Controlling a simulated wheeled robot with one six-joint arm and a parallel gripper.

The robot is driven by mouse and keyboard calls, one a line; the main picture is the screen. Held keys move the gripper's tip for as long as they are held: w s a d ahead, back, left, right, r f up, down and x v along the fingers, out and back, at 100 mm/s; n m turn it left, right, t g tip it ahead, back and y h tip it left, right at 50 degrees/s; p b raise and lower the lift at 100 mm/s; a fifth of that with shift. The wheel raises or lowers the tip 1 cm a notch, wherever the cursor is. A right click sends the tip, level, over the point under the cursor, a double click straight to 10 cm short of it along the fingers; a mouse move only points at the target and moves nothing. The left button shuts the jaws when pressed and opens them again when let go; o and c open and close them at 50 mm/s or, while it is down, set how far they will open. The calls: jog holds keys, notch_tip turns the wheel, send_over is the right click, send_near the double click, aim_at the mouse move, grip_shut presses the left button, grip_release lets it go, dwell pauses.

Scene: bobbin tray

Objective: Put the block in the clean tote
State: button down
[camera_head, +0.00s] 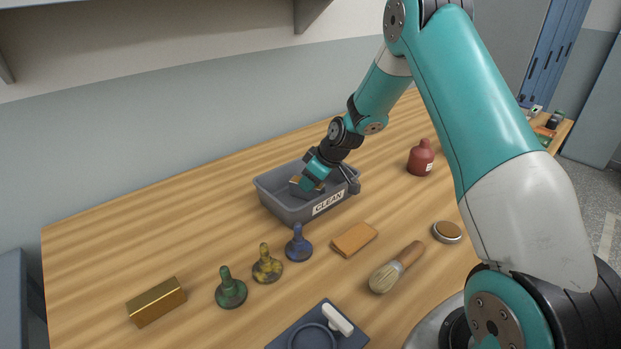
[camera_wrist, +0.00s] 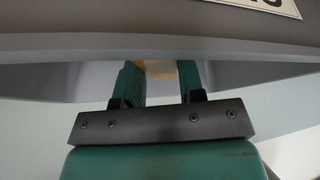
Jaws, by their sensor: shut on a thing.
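The grey tote (camera_head: 274,205) with a "CLEAN" label stands open at the middle of the table. My gripper (camera_head: 305,187) reaches down into it and is shut on a tan block (camera_head: 295,181), of which only small parts show. In the wrist view, the block shows as a yellowish patch (camera_wrist: 158,69) between the two teal fingers of my gripper (camera_wrist: 160,75). The tote's grey rim (camera_wrist: 60,45) crosses that view and hides much of the fingertips. I cannot tell whether the block touches the tote's floor.
A brass bar (camera_head: 156,302) lies at the left. Green (camera_head: 230,290), yellow (camera_head: 266,265) and blue (camera_head: 298,245) pegs stand before the tote, near a flat orange-brown piece (camera_head: 354,240). A brush (camera_head: 390,274), round tin (camera_head: 447,232) and red bottle (camera_head: 421,158) are to the right. The table's back left is clear.

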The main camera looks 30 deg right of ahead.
jog(key=shift+f, duration=0.1)
jog(key=c, duration=0.7)
grip_release()
jog(key=shift+c, duration=0.2)
jog(key=b+v, duration=0.2)
jog(key=v, duration=0.9)
jog(key=s+a+r+g+y, duration=0.1)
jog(key=s+a+r, duration=0.25)
jog(key=a, duration=0.25)
jog(key=s+a+r+g, duration=0.1)
jog(key=s+a+r, duration=0.25)
jog(key=a, duration=0.25)
jog(key=s+a+r+g, duration=0.1)
jog(key=s+a, duration=0.4)
jog(key=s, duration=0.7)
jog(key=s+a+r+g, duration=0.1)
jog(key=s+a, duration=0.5)
jog(key=s, duration=0.6)
jog(key=shift+s+a+r+g, duration=0.15)
jog(key=shift+a+r+g, duration=0.15)
jog(key=shift+g, duration=0.2)
